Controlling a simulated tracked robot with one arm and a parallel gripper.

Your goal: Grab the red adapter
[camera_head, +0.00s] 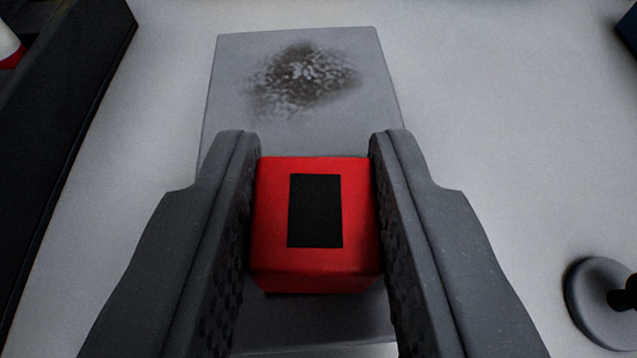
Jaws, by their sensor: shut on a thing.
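The red adapter (270,225) is a red block with a black rectangle on its upper face. It sits in the lower middle of the view, between the two dark grey fingers of my gripper (314,160). My gripper is shut on it, one finger against its left side and one against its right. Below and behind it lies a flat grey plate (300,135) with a dark speckled smudge at its far end. I cannot tell whether the adapter touches the plate.
A black tray or bin edge (75,110) runs along the left, with a white and red thing (8,45) in it at the top corner. A grey round base (590,300) with a black knob stands at the lower right.

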